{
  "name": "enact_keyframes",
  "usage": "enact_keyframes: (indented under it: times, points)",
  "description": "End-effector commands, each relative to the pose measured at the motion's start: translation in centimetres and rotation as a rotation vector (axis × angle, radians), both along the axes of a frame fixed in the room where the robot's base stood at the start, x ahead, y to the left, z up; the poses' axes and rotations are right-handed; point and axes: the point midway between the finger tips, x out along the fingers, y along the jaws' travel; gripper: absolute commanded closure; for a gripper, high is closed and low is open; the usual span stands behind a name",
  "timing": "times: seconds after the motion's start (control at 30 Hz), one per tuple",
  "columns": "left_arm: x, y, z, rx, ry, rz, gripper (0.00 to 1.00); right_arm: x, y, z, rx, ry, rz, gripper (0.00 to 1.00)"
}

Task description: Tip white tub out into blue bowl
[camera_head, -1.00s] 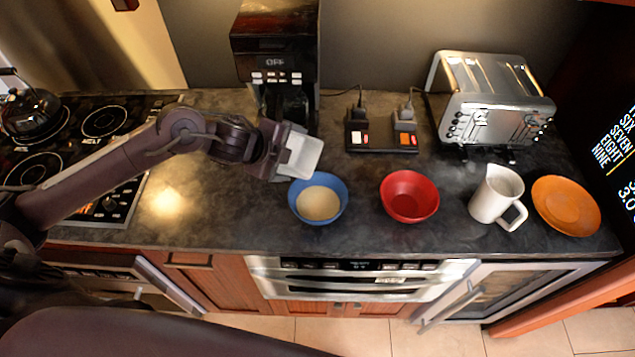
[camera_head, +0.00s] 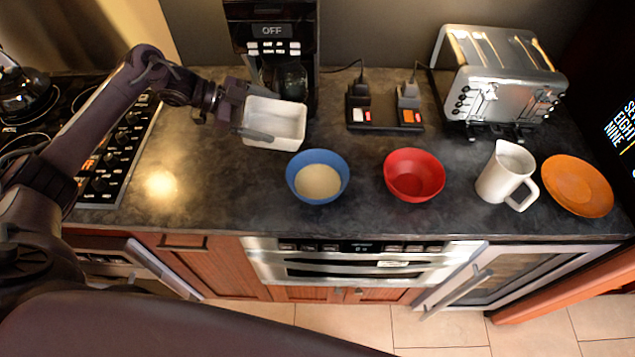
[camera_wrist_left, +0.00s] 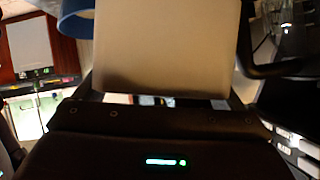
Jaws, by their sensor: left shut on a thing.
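The white tub (camera_head: 275,121) is held by my left gripper (camera_head: 252,118) at its left side, behind and left of the blue bowl. The tub looks about upright, its open top facing up, and its inside looks empty. In the left wrist view the tub's pale wall (camera_wrist_left: 165,45) fills the middle, between the fingers. The blue bowl (camera_head: 341,187) stands on the counter with a pale beige content in it. Its blue rim also shows at the top left of the left wrist view (camera_wrist_left: 76,20). My right gripper is not in view.
A red bowl (camera_head: 414,175), a white pitcher (camera_head: 500,178) and an orange plate (camera_head: 577,186) stand to the right. A coffee machine (camera_head: 272,50) is behind the tub, a toaster (camera_head: 500,80) at the back right. The front left counter (camera_head: 190,205) is clear.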

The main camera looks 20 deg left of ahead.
Motion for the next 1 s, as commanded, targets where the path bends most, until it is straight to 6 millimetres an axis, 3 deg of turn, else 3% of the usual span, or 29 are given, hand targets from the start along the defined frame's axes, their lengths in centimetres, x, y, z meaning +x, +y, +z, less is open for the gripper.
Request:
enact_keyframes:
  times: [0.03,0.3,0.67,1.0]
  points:
    - [0.4,0.3,-1.1,-0.031,0.013,0.001,0.34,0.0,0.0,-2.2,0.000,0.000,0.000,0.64]
    - [1.0,1.6,-1.6,-0.172,0.094,0.001,0.34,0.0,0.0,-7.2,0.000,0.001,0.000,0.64]
    - [0.9,1.7,-0.3,-0.179,0.100,-0.002,0.34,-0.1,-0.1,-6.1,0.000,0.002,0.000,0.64]
    - [0.9,1.6,2.9,-0.178,0.100,-0.002,0.34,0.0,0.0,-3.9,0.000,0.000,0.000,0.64]
